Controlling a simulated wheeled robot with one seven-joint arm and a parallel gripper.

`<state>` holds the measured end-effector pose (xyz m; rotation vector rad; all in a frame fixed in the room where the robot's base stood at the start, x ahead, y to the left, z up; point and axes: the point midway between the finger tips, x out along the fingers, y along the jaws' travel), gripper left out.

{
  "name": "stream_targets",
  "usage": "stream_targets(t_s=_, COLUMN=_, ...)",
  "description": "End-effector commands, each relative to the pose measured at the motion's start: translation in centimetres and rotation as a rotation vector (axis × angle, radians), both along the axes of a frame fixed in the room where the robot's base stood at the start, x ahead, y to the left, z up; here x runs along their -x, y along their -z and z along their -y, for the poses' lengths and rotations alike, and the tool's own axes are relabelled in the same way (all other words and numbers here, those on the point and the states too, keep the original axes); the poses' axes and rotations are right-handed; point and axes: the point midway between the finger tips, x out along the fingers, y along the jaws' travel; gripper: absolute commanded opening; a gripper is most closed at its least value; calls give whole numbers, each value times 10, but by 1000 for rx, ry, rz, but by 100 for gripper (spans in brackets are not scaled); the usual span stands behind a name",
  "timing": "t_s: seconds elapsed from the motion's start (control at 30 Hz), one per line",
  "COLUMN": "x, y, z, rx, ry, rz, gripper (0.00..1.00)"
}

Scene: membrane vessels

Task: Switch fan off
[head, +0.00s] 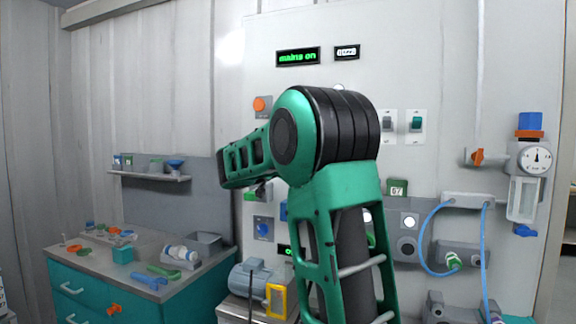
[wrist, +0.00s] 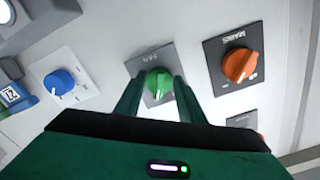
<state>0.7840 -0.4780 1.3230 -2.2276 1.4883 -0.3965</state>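The green fan knob (wrist: 158,83) sits on a dark square plate marked FAN in the wrist view. My gripper (wrist: 158,78) is in front of it, with one finger on each side of the knob. The fingers stand apart, with narrow gaps visible beside the knob; I cannot tell if either touches it. In the head view my green arm covers most of this part of the wall panel, and the fingers are largely hidden.
An orange MAINS knob (wrist: 239,65) is to the right in the wrist view, and a blue knob (wrist: 60,82) is to the left. A lit display (head: 298,57) reads "mains on". A teal workbench (head: 110,285) with tools stands at left.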

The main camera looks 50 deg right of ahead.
Motion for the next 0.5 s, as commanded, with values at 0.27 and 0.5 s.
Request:
stream_targets(t_s=0.27, x=0, y=0, z=0, rx=17, ry=-1, rz=-39, gripper=13)
stream_targets(t_s=0.5, x=1, y=0, z=0, rx=71, ry=-1, rz=-169, gripper=13)
